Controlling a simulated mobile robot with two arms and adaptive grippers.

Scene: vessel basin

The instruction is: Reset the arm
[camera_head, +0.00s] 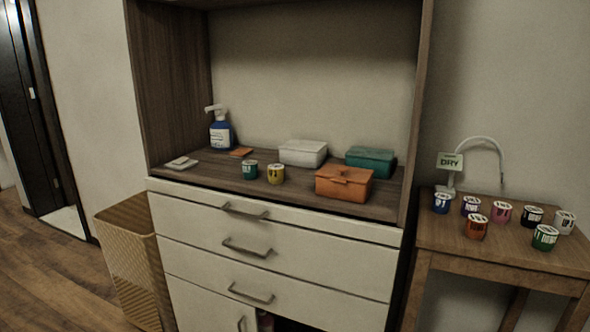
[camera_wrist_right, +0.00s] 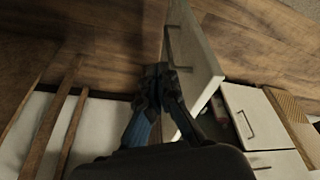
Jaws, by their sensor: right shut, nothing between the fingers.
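My right gripper (camera_wrist_right: 159,78) shows only in the right wrist view. Its dark fingers are closed together at the tips, with nothing visible between them. It is beside an open white cabinet door (camera_wrist_right: 194,45); I cannot tell whether they touch. In the head view the white cabinet (camera_head: 275,235) stands in the middle, with several drawers that look closed. A dark gap shows low in it, at the bottom edge of the picture. Neither gripper shows in the head view, and my left gripper is out of sight.
The cabinet's wooden shelf (camera_head: 215,178) holds cups, lidded boxes, a card and a blue pump bottle (camera_head: 221,130). A woven basket (camera_head: 130,260) stands at left.

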